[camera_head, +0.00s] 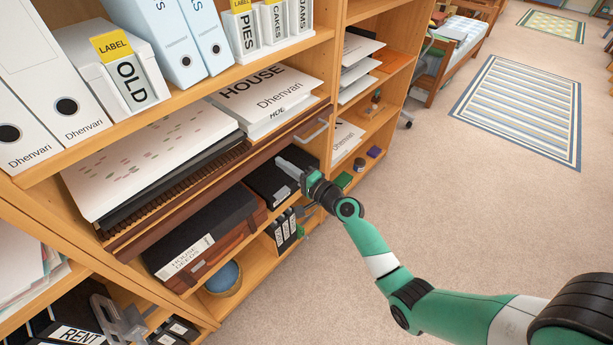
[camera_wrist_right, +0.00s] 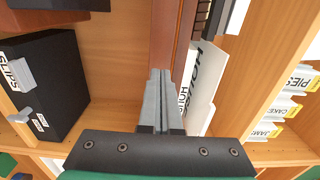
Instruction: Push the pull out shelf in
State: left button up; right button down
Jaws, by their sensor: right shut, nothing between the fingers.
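The pull-out shelf (camera_head: 213,183) is a dark reddish-brown board in the wooden bookcase, with papers and folders above it. In the head view its front edge stands out past the dark sheets at the left. Its brown edge also shows in the right wrist view (camera_wrist_right: 176,36), where it runs up beyond the fingertips. My right gripper (camera_head: 281,162) is shut and empty, with its fingers pointing at the bookcase just below the shelf's right part. In the right wrist view the fingers (camera_wrist_right: 160,75) overlap the shelf edge; I cannot tell if they touch.
A black box (camera_head: 272,181) sits just below and behind my right fingers. A brown case with a black box on top (camera_head: 207,235) lies lower left. Box files (camera_head: 181,40) fill the upper shelf. Open carpet (camera_head: 450,190) lies to the right.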

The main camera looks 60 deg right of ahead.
jog(key=p+v, duration=0.1)
jog(key=v, duration=1)
jog(key=shift+p, duration=0.3)
jog(key=shift+s+f, duration=0.1)
